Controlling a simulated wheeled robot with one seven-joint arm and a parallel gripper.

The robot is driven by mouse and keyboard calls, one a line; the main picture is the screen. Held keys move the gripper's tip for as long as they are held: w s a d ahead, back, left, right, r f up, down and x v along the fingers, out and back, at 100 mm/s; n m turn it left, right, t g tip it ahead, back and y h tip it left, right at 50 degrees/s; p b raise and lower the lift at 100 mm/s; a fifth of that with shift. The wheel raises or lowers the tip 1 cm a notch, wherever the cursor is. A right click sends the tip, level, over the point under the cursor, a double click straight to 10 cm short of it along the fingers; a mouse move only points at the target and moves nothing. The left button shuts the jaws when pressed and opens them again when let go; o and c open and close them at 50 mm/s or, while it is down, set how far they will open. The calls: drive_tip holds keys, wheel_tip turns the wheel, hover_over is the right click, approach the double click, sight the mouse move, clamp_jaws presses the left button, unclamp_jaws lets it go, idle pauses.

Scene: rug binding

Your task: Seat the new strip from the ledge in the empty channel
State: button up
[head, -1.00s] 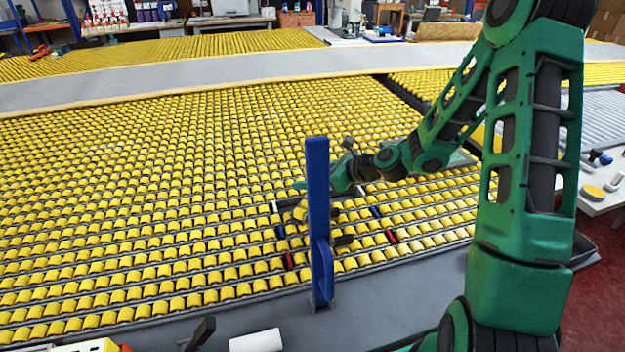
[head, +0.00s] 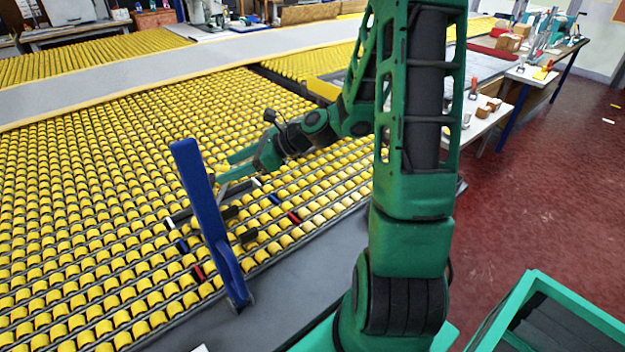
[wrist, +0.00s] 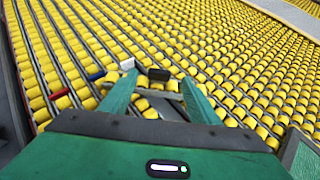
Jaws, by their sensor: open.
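My gripper (head: 226,168) is open over the yellow roller bed (head: 85,160), close behind the blue upright bar (head: 208,215). In the wrist view its two fingers (wrist: 159,78) are spread. A thin grey bar (wrist: 162,95) shows between them; I cannot tell whether it touches them. A dark block (wrist: 158,74) lies just past the fingertips. White (head: 256,183), blue (head: 274,199) and red (head: 293,217) markers sit right of the blue bar, and a matching set sits left of it. I cannot pick out the new strip or the empty channel for certain.
The grey ledge (head: 300,250) runs along the bed's front edge. A green-framed bin (head: 560,310) stands at the lower right. White tables (head: 480,115) with tools stand at the right. The red floor (head: 540,180) between is clear.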

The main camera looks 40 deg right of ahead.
drive_tip(key=s+d+r+n+g+h, duration=0.1)
drive_tip(key=s+d+n+g+h, duration=0.1)
drive_tip(key=s+n, duration=0.5)
drive_tip(key=s+d+r+n+g+h, duration=0.2)
drive_tip(key=s+d+n, duration=0.4)
drive_tip(key=s, duration=0.9)
drive_tip(key=s+d+r+n+g+h, duration=0.2)
drive_tip(key=s+d+n+g+h, duration=0.2)
drive_tip(key=s+n, duration=0.3)
drive_tip(key=shift+s+d+n+g, duration=0.3)
drive_tip(key=shift+s+d, duration=0.45)
drive_tip(key=shift+s, duration=1.2)
